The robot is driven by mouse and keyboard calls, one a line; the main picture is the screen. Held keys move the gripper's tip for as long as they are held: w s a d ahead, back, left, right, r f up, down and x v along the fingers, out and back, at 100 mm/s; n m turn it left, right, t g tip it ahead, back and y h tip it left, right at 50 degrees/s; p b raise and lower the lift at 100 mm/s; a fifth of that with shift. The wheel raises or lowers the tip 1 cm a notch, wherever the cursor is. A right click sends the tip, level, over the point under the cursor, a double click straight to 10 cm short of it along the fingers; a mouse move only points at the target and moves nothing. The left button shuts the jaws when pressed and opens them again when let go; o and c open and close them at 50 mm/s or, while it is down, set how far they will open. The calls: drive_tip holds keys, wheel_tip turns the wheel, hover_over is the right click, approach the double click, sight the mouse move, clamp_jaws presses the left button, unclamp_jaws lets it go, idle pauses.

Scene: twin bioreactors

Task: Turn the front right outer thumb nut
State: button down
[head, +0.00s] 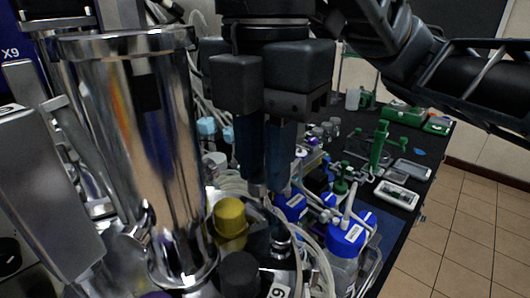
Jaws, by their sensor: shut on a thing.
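My gripper (264,186) points down over the bioreactor's head plate in the head view, right of the tall shiny metal cylinder (135,150). Its two blue fingers are close together. They are shut on a small metal part at the plate's right side, taken to be the front right outer thumb nut, which is mostly hidden between the fingertips. The plate carries a yellow cap (230,217), a black cap (240,272) and a metal fitting (280,238) just below and in front of the fingertips.
Blue-capped bottles (347,240) and pale tubing crowd the space right of the plate. Green lab tools (380,145) and a white device (397,195) lie on the dark bench behind. A grey panel (45,190) stands at the left. Tiled floor is clear at the right.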

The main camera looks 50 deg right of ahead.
drive_tip(key=c, duration=1)
unclamp_jaws()
drive_tip(key=shift+r, duration=0.1)
wheel_tip(320, 180, up, 8)
drive_tip(key=shift+f, duration=0.2)
